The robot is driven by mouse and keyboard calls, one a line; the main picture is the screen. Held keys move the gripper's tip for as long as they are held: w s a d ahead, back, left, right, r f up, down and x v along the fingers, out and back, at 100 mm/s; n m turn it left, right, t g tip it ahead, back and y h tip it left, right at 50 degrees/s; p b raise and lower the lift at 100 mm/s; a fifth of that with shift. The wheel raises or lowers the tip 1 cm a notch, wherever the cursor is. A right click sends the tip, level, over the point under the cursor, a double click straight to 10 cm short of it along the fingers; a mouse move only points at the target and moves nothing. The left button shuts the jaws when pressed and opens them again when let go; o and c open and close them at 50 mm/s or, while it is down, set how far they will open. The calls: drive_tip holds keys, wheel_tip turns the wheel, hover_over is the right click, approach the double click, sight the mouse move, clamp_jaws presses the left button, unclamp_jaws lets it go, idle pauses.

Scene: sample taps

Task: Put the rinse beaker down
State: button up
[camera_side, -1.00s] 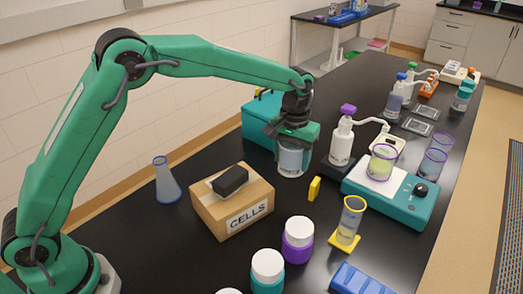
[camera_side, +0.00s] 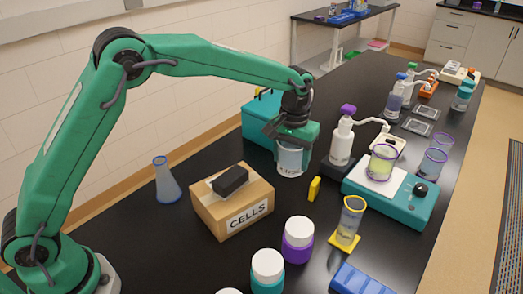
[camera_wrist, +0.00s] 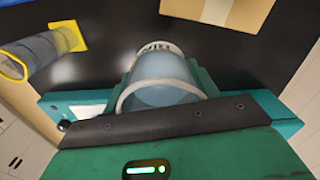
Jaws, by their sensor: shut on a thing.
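The rinse beaker (camera_side: 290,160) is a clear beaker with pale blue contents and a white label band. My gripper (camera_side: 291,138) is shut on it from above, near its upper part. The beaker stands upright at or just above the black bench; I cannot tell if its base touches. In the wrist view the beaker (camera_wrist: 162,78) sits between the jaws of my gripper (camera_wrist: 160,95), with part of its label showing.
A teal box (camera_side: 258,122) stands close behind the beaker. A white dispenser bottle (camera_side: 342,143) is close to the right. The CELLS carton (camera_side: 232,208) is in front-left, and a yellow block (camera_side: 314,188) lies in front-right. A flask (camera_side: 166,182) stands at left.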

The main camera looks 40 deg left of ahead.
drive_tip(key=s+a+n, duration=0.2)
drive_tip(key=a+n, duration=0.4)
drive_tip(key=a, duration=0.2)
drive_tip(key=s+a+n, duration=0.2)
drive_tip(key=a+n, duration=0.4)
drive_tip(key=a, duration=0.1)
drive_tip(key=shift+s+a+r, duration=0.15)
drive_tip(key=shift+s+a, duration=0.2)
drive_tip(key=shift+a, duration=0.05)
drive_tip(key=w+a+f, duration=0.1)
drive_tip(key=a+f, duration=0.1)
drive_tip(key=a, duration=0.1)
drive_tip(key=w+a+f, duration=0.1)
drive_tip(key=a+f, duration=0.1)
drive_tip(key=a, duration=0.2)
drive_tip(key=w+a+f, duration=0.2)
drive_tip(key=a+f, duration=0.1)
drive_tip(key=a, duration=0.1)
drive_tip(key=shift+f, duration=2)
drive_tip(key=shift+f, duration=0.15)
drive_tip(key=o, duration=1.1)
drive_tip(key=shift+c, duration=0.2)
